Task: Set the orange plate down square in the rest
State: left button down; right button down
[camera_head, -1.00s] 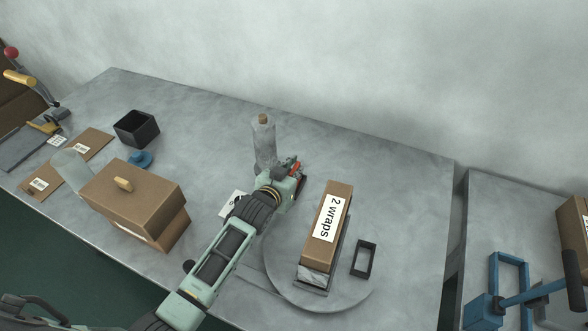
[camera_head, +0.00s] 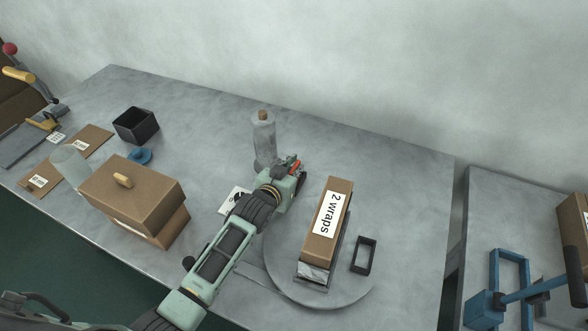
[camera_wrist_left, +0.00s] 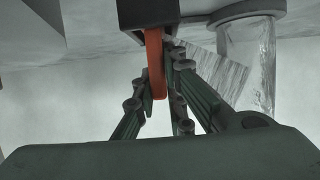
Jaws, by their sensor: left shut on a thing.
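The orange plate (camera_wrist_left: 154,62) is held upright between the fingers of my left gripper (camera_wrist_left: 158,92) in the left wrist view. That view is upside down, with the table at the top. The plate's far end meets a dark block (camera_wrist_left: 148,12), which looks like the rest; I cannot tell whether it is fully seated or square. In the head view, the plate (camera_head: 294,163) shows as a small orange patch by my left gripper (camera_head: 293,174), and the rest (camera_head: 302,180) is mostly hidden behind it. My right gripper is not in view.
A corked bottle (camera_head: 264,140) stands close behind the left gripper. To the right, a "2 wraps" box (camera_head: 342,196) lies over a round disc (camera_head: 345,294), beside a small dark frame (camera_head: 363,256). A lidded brown box (camera_head: 132,200) stands left. The back right table is clear.

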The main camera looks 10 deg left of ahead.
pick_arm(q)
jog(key=shift+s+f, duration=0.1)
jog(key=shift+f, duration=0.1)
jog(key=c, duration=1.7)
grip_release()
jog(key=shift+c, duration=0.2)
jog(key=v, duration=1.2)
jog(key=shift+a+r, duration=0.1)
